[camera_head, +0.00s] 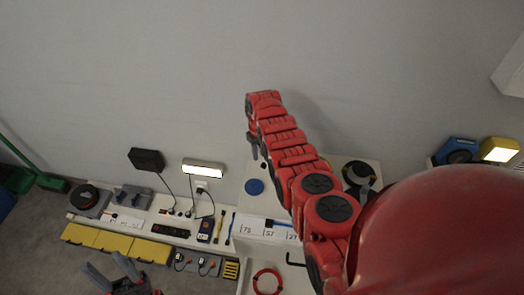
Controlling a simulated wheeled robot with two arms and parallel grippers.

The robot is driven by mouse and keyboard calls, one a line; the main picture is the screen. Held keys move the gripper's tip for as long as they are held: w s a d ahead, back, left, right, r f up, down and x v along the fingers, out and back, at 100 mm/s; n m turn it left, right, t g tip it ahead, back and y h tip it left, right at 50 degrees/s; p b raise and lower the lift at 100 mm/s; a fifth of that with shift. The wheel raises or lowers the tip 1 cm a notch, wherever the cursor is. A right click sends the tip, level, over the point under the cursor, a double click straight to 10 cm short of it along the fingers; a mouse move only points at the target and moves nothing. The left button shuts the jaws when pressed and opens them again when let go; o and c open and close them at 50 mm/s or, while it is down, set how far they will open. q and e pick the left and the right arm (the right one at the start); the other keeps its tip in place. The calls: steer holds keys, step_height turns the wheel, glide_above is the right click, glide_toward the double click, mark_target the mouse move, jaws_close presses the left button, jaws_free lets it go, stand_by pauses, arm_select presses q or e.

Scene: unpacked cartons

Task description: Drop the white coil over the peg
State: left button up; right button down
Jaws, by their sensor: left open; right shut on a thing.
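My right arm reaches up and left across the view, and its far end bends down over a white surface (240,200). My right gripper (256,150) shows only as a small dark part below that end. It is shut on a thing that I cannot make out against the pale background. I cannot pick out the white coil or the peg; my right arm covers part of the white surface. My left gripper (122,270) is low at the left, open and empty, with its dark fingers pointing up, far from the right one.
A blue disc (254,187) lies below my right gripper. A black ring-shaped item (360,174) lies right of my arm, and a red coil (267,280) at the bottom. A shelf at left holds a lamp (203,168), tools and sockets, with yellow bins (110,241) below. The upper wall is bare.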

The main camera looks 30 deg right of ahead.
mark_target(260, 171)
steer(key=f+b, duration=0.2)
steer(key=f, duration=0.1)
steer(key=shift+d+f, duration=0.2)
steer(key=shift+d, duration=0.15)
steer(key=shift+f+b, duration=0.35)
steer(key=shift+b, duration=0.15)
steer(key=shift+a+r+p, duration=0.1)
steer(key=shift+r+p, duration=0.2)
steer(key=shift+r, duration=0.05)
steer(key=shift+n, duration=0.3)
steer(key=shift+f, duration=0.15)
steer(key=shift+f+b, duration=2.6)
steer(key=shift+f, duration=0.05)
steer(key=c, duration=0.6)
jaws_free()
